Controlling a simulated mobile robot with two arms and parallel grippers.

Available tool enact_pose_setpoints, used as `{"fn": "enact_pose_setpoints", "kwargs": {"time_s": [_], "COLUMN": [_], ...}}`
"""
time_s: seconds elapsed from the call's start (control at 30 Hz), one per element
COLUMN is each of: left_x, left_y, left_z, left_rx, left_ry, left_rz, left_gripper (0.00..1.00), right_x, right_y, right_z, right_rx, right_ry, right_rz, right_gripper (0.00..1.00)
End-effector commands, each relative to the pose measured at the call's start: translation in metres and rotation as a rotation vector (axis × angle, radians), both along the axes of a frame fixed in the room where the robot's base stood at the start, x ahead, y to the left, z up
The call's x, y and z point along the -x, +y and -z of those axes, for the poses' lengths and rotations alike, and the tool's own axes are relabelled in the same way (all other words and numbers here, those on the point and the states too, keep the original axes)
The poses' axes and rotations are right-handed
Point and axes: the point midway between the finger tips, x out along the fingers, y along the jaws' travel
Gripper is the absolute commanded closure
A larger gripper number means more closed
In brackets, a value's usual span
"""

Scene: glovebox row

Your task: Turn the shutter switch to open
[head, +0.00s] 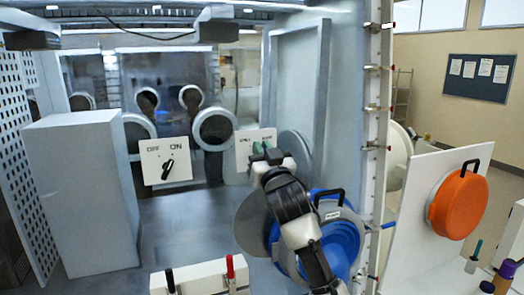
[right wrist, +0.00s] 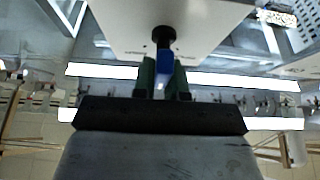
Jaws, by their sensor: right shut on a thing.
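A white switch plate (head: 243,148) stands at the middle of the head view, its lettering partly hidden and too small to read surely. My right gripper (head: 266,150) reaches in front of this plate and covers its knob there. In the right wrist view the plate (right wrist: 205,25) is at the top, with a black round hub and a blue switch handle (right wrist: 165,62). The green fingers of my right gripper (right wrist: 164,78) are shut on this handle, one on each side. The handle's turned position cannot be told. My left gripper is not in view.
A second white plate (head: 165,172) marked OFF and ON has a black knob, left of my arm. A grey box (head: 85,190) stands further left. A blue round port (head: 345,240) with a black handle and an orange round cover (head: 460,204) are on the right.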

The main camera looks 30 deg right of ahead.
Motion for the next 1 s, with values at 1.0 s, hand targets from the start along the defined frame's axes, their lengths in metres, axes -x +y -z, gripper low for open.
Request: {"fn": "enact_pose_setpoints", "kwargs": {"time_s": [1.0], "left_x": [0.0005], "left_y": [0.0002], "left_z": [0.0], "left_rx": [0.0], "left_ry": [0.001], "left_rz": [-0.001], "left_gripper": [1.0], "right_x": [-0.0019], "right_y": [0.0091], "right_z": [0.0032], "right_rx": [0.503], "right_ry": [0.124], "right_rz": [-0.059], "right_gripper": [1.0]}}
